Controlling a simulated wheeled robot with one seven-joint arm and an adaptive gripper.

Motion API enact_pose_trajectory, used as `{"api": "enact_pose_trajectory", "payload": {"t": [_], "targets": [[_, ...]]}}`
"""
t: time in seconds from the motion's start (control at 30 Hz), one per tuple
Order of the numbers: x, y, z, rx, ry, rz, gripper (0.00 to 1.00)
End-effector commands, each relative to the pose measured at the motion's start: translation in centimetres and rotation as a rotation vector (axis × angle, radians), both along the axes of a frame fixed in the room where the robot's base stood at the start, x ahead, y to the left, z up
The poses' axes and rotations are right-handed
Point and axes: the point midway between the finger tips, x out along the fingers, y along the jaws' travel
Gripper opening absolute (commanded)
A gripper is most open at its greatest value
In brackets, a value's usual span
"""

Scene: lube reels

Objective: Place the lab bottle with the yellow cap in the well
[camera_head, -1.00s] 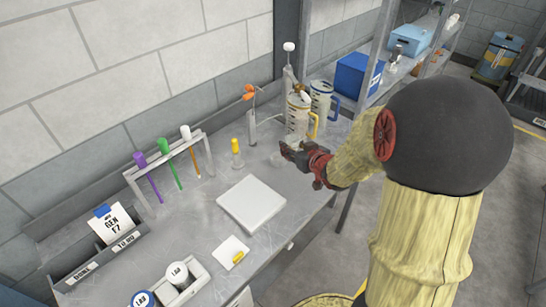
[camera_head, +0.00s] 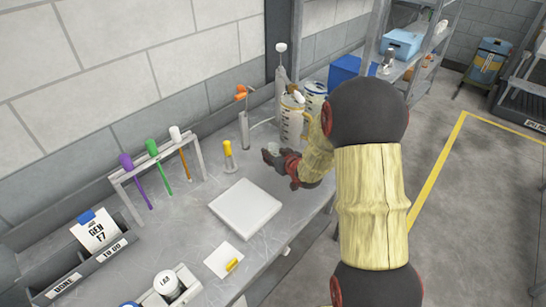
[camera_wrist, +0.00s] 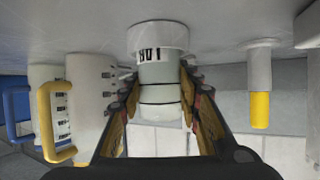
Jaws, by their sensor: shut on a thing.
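My gripper (camera_head: 272,156) is low over the bench near the back. In the wrist view the fingers (camera_wrist: 160,80) are shut on a pale cylindrical vessel (camera_wrist: 158,42) with dark markings. Its wide end is at the bench surface; I cannot tell if it touches. Its cap colour is not clear. A slim pale bottle with a yellow cap (camera_head: 228,150) stands upright on the bench, left of my gripper and apart from it. It also shows in the wrist view (camera_wrist: 259,85). A grey holder (camera_head: 185,287) with a round "LAB" top (camera_head: 166,283) is at the front left; no empty well is clearly visible.
A white square plate (camera_head: 245,208) lies in front of my gripper. Jugs (camera_head: 292,122) stand close behind it. A white pad (camera_head: 222,258) holds a small yellow item.

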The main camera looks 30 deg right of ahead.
Motion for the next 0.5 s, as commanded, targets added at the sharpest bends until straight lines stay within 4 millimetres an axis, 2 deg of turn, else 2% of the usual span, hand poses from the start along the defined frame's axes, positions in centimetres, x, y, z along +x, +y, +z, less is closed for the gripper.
{"api": "enact_pose_trajectory", "payload": {"t": [0.4, 0.43, 0.5], "targets": [[0.02, -0.01, -0.61, -0.001, -0.002, 0.000, 0.15], [0.02, -0.01, -0.63, -0.001, -0.002, 0.000, 0.34], [0.00, 0.00, -0.57, -0.001, -0.001, 0.000, 0.38]]}}
